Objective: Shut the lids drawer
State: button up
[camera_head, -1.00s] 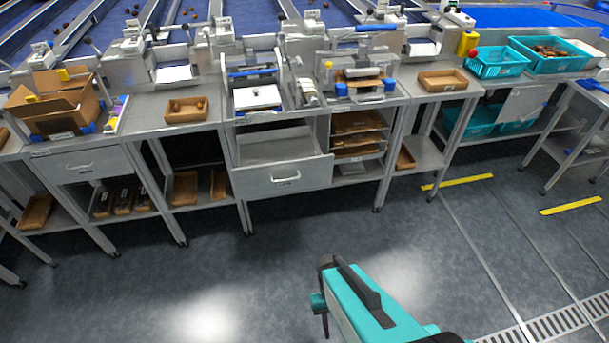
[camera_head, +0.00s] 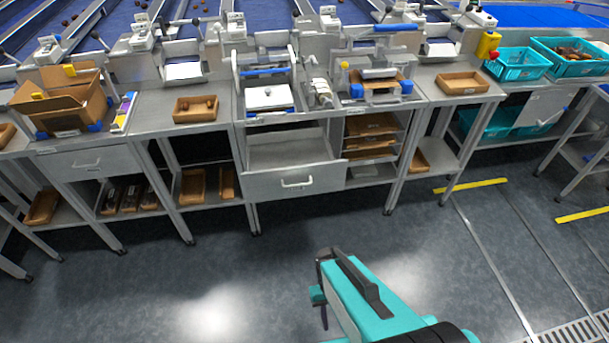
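A grey drawer (camera_head: 294,183) with a pale bar handle (camera_head: 297,183) stands pulled out from under the middle bench, and its inside shows from above. I cannot read a label that marks it as the lids drawer. Another grey drawer (camera_head: 88,163) at the left is shut. My gripper (camera_head: 322,290) is at the lower middle, over the open floor, well in front of the open drawer and apart from it. It is seen from behind and above, and its fingers are too unclear to tell whether they are open.
Shelves with cardboard trays (camera_head: 371,125) stand right of the open drawer. Teal crates (camera_head: 517,64) stand at the right. Bench legs (camera_head: 395,181) reach the floor on both sides. The dark floor (camera_head: 200,270) before the bench is clear.

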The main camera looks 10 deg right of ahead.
aim_at(282, 165)
jog(key=i, duration=0.7)
jog(key=u, duration=0.4)
jog(key=k, duration=1.35)
jog(key=u, duration=0.75)
jog(key=i, duration=1.1)
jog(key=u, duration=0.1)
